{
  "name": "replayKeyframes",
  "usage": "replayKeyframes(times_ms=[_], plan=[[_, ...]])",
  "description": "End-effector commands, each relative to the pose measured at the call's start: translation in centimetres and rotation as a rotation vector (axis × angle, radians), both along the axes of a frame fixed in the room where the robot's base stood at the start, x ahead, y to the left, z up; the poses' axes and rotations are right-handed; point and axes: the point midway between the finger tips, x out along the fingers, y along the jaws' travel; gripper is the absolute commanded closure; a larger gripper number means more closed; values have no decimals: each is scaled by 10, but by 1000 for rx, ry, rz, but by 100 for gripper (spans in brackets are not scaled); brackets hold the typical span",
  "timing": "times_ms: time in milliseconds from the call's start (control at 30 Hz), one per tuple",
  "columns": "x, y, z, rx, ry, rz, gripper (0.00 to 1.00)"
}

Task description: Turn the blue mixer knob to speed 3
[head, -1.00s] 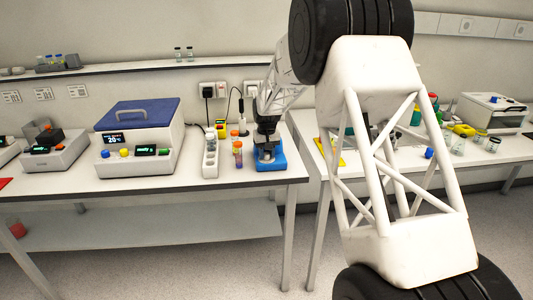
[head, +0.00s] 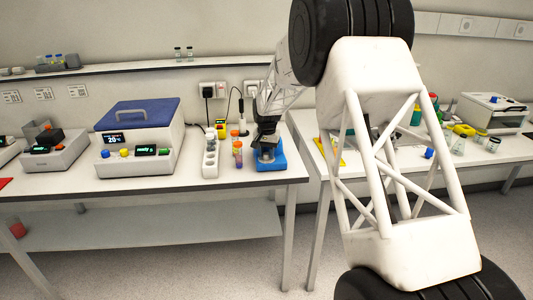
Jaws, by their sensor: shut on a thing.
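The mixer is a small device with a blue body (head: 278,161) at the right end of the left bench. My gripper (head: 266,153), dark, reaches down over it from above and is shut at the front of the mixer. The blue knob is hidden behind my gripper, and its speed marks cannot be read. My white lattice arm fills much of the right half of the head view.
Left of the mixer stand small tubes with coloured caps (head: 238,155) and a white rack (head: 210,160). Further left is a white unit with a blue lid (head: 138,114). The right bench (head: 490,150) holds coloured containers and a white box.

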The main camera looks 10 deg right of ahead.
Motion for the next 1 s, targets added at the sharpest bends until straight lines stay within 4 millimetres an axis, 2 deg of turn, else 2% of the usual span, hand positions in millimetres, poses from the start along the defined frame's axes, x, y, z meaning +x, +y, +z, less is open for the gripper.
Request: replayKeyframes(times_ms=[500, 533, 667, 700, 1000], plan=[[0, 0, 1, 1, -1, -36, 90], [0, 0, 1, 1, -1, -36, 64], [0, 0, 1, 0, -1, -36, 44], [0, 0, 1, 0, -1, -36, 41], [0, 0, 1, 0, -1, -36, 41]])
